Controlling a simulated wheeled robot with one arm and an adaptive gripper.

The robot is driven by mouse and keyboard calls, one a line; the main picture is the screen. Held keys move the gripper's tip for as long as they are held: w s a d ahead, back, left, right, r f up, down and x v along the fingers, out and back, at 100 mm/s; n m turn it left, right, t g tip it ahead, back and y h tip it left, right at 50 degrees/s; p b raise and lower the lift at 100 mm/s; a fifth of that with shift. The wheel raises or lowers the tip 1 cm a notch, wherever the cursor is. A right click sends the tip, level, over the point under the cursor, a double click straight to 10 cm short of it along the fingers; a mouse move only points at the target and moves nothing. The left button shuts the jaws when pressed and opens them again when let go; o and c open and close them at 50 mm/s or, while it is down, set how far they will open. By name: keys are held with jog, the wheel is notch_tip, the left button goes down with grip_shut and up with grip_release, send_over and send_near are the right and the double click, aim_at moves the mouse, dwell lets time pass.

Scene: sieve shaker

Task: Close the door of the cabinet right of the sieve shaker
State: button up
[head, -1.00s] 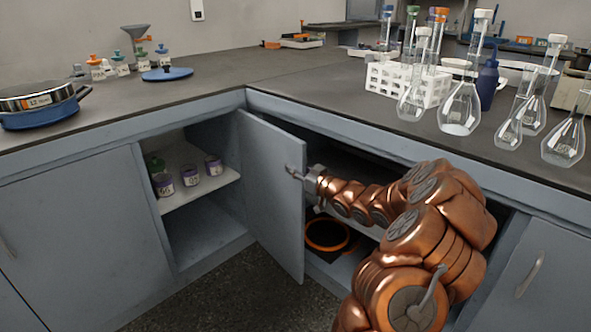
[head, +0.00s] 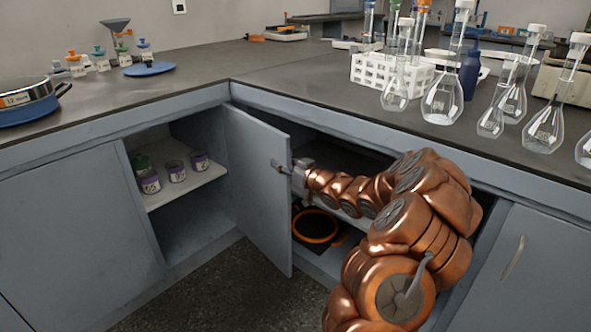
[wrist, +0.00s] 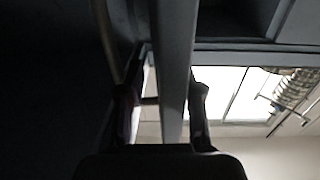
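The blue-grey cabinet door (head: 258,195) stands open in the middle of the head view, hinged near the inner corner of the counter. Its small handle (head: 279,166) is near the upper free edge. My gripper (head: 289,168) is at that edge, beside the handle. In the wrist view, the door's edge (wrist: 174,65) runs between my two fingers (wrist: 165,105). A light gap shows between the left finger and the door; the right finger is close against it, contact unclear. No sieve shaker can be made out for sure.
The open cabinet holds an orange ring (head: 315,226) on its floor. The left cabinet, also open, has purple-labelled jars (head: 176,171) on a shelf (head: 190,190). Glass flasks (head: 442,101) and a white rack (head: 372,72) stand on the counter above my arm. The floor (head: 215,295) before the door is clear.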

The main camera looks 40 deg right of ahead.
jog(key=s+d, duration=0.2)
jog(key=s, duration=0.9)
jog(key=shift+s, duration=0.15)
dwell(0.3)
